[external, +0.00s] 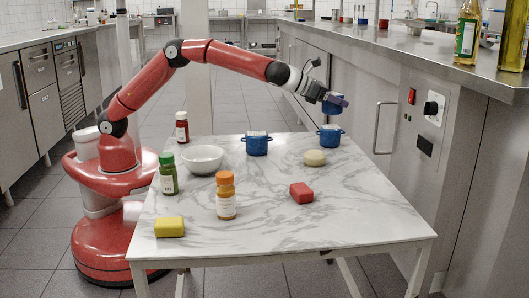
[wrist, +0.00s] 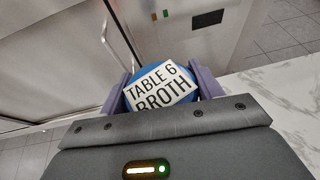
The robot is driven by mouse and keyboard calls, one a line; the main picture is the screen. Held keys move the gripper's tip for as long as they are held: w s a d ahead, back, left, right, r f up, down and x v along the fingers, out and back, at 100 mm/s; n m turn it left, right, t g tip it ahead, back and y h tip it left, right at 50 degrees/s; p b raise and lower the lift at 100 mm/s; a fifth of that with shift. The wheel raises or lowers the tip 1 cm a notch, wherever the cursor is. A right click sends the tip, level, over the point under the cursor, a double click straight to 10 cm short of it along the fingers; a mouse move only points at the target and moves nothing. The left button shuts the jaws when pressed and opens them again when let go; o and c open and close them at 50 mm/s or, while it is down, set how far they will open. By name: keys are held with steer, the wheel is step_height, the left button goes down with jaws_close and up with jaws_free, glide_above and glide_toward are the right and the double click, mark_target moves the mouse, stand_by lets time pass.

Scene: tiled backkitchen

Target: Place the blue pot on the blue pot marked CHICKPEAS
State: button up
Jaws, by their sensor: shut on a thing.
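My gripper (external: 340,101) is shut on a blue pot (external: 330,108) and holds it in the air over the far right part of the marble table. In the wrist view the held pot's lid shows a white label (wrist: 160,88) reading "TABLE 6 BROTH", between the two purple fingers. A blue pot (external: 330,136) stands on the table just below the held pot, with a gap that is hard to judge. Another blue pot (external: 257,144) stands further left. The labels on these two are too small to read, so I cannot tell which is marked CHICKPEAS.
The marble table (external: 330,213) also bears a white bowl (external: 202,159), a red bottle (external: 182,127), a green bottle (external: 168,174), an orange bottle (external: 226,196), a yellow block (external: 169,227), a red block (external: 301,193) and a beige disc (external: 314,158). A steel counter (external: 430,60) stands to the right.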

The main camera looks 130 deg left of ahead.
mark_target(335, 111)
steer(key=shift+f+b, duration=0.95)
steer(key=shift+f, duration=1.15)
steer(key=shift+f, duration=0.1)
steer(key=shift+f+b, duration=0.2)
steer(key=shift+b, duration=0.1)
steer(key=o, duration=1.2)
steer(key=shift+s+d+r, duration=0.1)
steer(key=shift+r, duration=0.2)
steer(key=b+v, duration=0.2)
steer(key=v, duration=0.9)
steer(key=shift+s+d+r, duration=0.1)
steer(key=shift+s+d, duration=0.2)
